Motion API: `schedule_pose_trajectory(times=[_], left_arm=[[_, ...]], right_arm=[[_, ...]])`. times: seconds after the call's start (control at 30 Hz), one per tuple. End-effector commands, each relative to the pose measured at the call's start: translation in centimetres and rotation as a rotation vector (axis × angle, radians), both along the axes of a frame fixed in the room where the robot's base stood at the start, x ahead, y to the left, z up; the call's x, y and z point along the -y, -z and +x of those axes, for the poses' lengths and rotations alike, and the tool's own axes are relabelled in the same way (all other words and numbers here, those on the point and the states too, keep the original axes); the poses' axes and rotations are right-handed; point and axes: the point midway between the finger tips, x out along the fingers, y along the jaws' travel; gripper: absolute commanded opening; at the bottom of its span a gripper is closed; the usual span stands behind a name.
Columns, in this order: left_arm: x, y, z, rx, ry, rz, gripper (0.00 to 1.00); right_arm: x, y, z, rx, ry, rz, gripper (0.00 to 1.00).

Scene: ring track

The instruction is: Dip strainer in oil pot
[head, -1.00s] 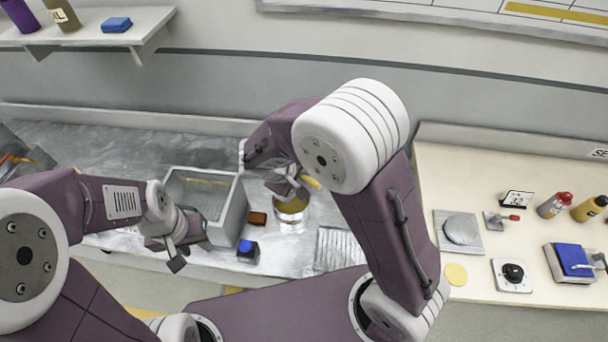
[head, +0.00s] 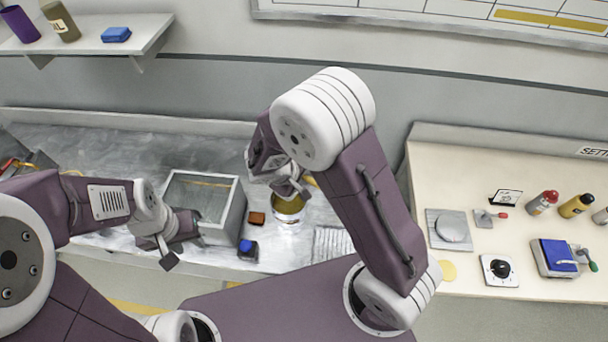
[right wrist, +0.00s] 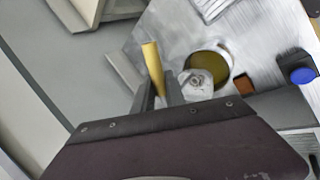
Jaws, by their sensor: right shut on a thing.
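The oil pot (head: 289,216), a silvery pot with golden-brown oil, stands on the metal counter. In the right wrist view the oil pot (right wrist: 212,64) lies just beyond and right of the fingers. My right gripper (head: 296,190) is above the pot, shut on the strainer's yellow handle (right wrist: 153,62). A bit of the yellow handle (head: 311,181) shows beside the gripper in the head view. The strainer's bowl is not clearly seen, so I cannot tell whether it touches the oil. My left gripper (head: 183,252) is open and empty in front of the grey basin.
A grey open basin (head: 240,210) stands left of the pot. A ridged rack (head: 333,243) lies right of the pot. The cream counter (head: 450,185) at right holds bottles and small devices.

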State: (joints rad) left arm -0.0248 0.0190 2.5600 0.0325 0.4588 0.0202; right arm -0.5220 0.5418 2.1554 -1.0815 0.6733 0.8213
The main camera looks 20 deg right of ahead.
Motion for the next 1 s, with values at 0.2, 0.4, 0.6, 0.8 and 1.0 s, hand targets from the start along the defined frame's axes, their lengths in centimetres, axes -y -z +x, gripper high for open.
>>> schedule_pose_trajectory(times=[0.2, 0.4, 0.6, 0.8, 1.0], left_arm=[[0.0, 2.0, 0.0, 0.000, 0.000, 0.000, 0.36], [0.0, 3.4, 0.0, 0.000, 0.000, 0.000, 0.36], [0.0, 5.5, 0.0, 0.000, 0.000, 0.000, 0.36], [0.0, 7.5, 0.0, 0.000, 0.000, 0.000, 0.36], [0.0, 9.4, 0.0, 0.000, 0.000, 0.000, 0.36]], right_arm=[[0.0, 2.5, 0.0, -0.001, -0.002, -0.001, 0.00], [0.0, 4.5, 0.0, 0.000, -0.002, 0.000, 0.00], [0.0, 6.3, 0.0, 0.001, -0.001, 0.001, 0.00], [0.0, 8.0, 0.0, 0.001, -0.001, -0.001, 0.00], [0.0, 9.7, 0.0, 0.001, -0.001, -0.001, 0.00]])
